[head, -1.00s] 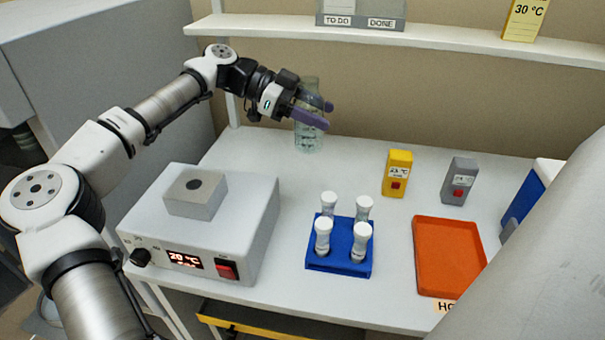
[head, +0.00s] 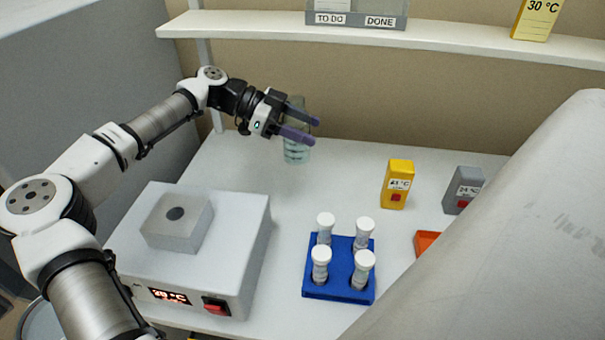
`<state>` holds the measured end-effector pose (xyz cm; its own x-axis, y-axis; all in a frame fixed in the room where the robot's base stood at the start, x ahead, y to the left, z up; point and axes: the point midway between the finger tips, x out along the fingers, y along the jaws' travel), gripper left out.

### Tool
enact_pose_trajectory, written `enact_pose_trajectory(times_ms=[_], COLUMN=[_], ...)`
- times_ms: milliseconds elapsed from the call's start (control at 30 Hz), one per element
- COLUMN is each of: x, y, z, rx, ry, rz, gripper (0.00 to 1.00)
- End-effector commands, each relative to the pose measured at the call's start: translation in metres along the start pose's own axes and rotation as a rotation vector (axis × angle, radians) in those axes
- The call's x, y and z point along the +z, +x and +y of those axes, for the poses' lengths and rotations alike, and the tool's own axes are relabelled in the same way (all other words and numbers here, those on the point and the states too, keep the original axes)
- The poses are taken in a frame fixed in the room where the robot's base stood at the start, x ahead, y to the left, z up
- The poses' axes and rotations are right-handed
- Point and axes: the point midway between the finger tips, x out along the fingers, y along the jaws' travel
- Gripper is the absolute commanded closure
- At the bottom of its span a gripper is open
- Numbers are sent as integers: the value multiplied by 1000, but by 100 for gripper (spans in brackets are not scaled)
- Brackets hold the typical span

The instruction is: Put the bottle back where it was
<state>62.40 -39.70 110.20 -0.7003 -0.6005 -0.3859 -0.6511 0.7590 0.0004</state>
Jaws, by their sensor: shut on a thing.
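The bottle (head: 297,154) is a clear, greenish vessel with dark markings, near the back edge of the white bench. It looks upright. My gripper (head: 300,129) reaches in from the left with its purple-grey fingers on either side of the bottle's upper part, shut on it. The fingers hide part of the bottle's upper half. I cannot tell whether its base touches the bench.
A white heater box (head: 240,240) with a grey block stands front left. A blue rack (head: 340,285) holds several white-capped tubes. A yellow timer (head: 397,185) and grey timer (head: 463,190) stand right. A shelf (head: 430,38) runs above. A large grey shape hides most of the orange tray (head: 424,240).

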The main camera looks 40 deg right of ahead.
Motion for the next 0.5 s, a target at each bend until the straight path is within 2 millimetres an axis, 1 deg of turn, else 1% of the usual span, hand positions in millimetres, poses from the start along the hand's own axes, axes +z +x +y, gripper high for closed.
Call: enact_pose_trajectory(times_ms=[200,300,400,500], x=[47,65,78,84], y=[21,28,33,35], z=[0,0,0,-1], rx=[2,0,-1,-2], ry=[-2,-1,0,1], rz=[3,4,3,1], gripper=[79,79,79,79])
